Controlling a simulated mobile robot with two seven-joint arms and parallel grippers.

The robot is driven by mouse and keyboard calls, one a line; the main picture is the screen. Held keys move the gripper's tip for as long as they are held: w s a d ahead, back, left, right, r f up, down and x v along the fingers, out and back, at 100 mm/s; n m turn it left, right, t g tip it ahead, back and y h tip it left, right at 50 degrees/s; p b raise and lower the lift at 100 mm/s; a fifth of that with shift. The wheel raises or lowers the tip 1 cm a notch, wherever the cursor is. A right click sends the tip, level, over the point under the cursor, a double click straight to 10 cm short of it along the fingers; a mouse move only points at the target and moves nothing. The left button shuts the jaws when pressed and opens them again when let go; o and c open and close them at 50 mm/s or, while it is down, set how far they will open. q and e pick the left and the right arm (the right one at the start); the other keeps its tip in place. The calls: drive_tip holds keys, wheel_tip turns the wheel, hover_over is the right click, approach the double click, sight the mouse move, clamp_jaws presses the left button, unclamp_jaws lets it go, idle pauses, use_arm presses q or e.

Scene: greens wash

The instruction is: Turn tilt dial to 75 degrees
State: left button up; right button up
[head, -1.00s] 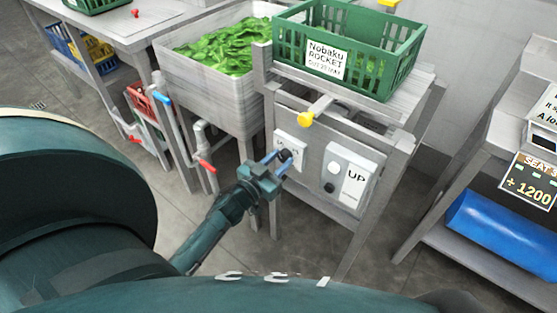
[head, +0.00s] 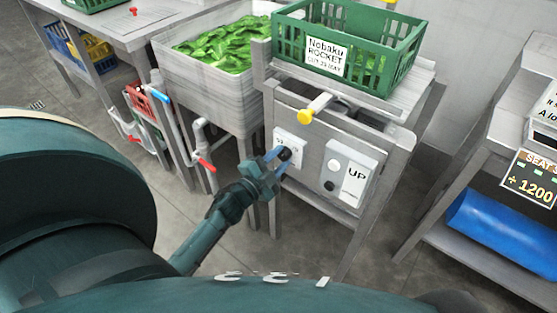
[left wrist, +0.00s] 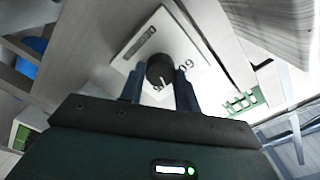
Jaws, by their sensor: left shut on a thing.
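The tilt dial is a dark round knob (left wrist: 160,70) on a white square plate (left wrist: 155,42) with printed numbers in the left wrist view. In the head view the knob (head: 284,153) shows on its plate (head: 289,142) on the front of the grey stand. My left gripper (head: 276,157) has its two blue fingers on either side of the knob and is shut on it. In the left wrist view the fingers (left wrist: 160,86) flank the knob. The pointer and most plate markings are too small or covered to read. My right gripper is not in view.
A control box marked UP (head: 349,172) sits right of the dial. A yellow-ended lever (head: 306,115) sticks out above it. A green crate (head: 390,75) stands on the stand. A basin of greens (head: 205,85) and red-handled tap (head: 206,166) are left.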

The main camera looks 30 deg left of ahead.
use_arm(q)
drive_tip(key=shift+f+m, duration=0.1)
drive_tip(key=shift+m, duration=0.8)
drive_tip(key=shift+m+b, duration=0.35)
drive_tip(key=shift+m, duration=0.95)
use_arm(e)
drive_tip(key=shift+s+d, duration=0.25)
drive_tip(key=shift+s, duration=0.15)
use_arm(q)
drive_tip(key=o, duration=1)
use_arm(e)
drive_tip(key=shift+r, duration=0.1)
